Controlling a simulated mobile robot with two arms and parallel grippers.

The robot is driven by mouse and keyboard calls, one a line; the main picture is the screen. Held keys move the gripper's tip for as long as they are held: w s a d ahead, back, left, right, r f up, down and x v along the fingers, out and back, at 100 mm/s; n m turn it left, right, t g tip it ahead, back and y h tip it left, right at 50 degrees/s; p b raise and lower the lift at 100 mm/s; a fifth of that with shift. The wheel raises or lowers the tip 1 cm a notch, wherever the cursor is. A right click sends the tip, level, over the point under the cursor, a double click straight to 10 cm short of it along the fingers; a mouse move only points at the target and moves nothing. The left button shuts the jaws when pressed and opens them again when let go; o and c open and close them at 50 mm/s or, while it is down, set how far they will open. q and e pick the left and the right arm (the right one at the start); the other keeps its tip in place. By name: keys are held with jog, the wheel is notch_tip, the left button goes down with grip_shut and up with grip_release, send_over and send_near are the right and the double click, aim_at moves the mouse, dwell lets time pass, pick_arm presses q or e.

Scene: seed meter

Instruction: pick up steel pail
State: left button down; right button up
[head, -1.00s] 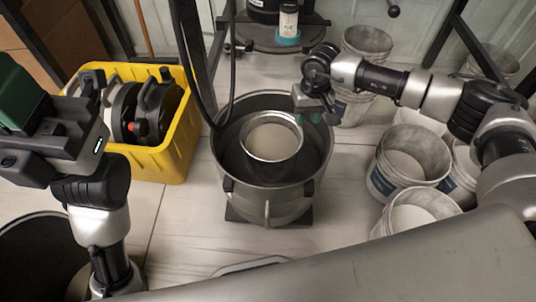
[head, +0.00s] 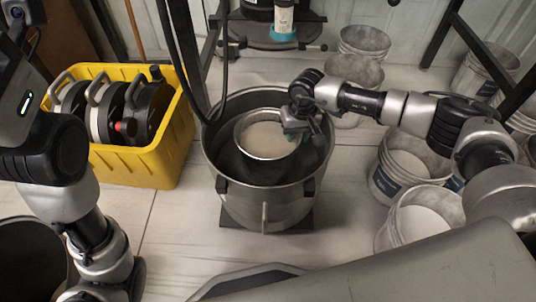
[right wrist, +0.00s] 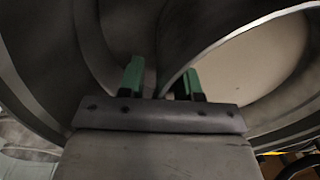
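The steel pail (head: 241,133) is a round open metal vessel with pale contents, standing inside a larger steel drum (head: 259,213). It also shows in the right wrist view (right wrist: 222,48), where its curved wall runs between my fingers. My right gripper (head: 295,131) is at the pail's right rim, inside the drum's mouth. In the right wrist view its two green fingertips (right wrist: 162,82) stand apart, one on each side of the pail wall, with a gap visible. My left arm is at the left edge, and its fingers are out of the picture.
A yellow crate (head: 138,168) with several reels stands left of the drum. Several white-grey buckets (head: 408,170) stand to the right. A dark hose (head: 190,70) hangs down to the drum's left side. Bare floor shows between crate and drum.

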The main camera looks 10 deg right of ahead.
grip_shut()
jog(key=shift+r, duration=0.15)
dwell(1.3)
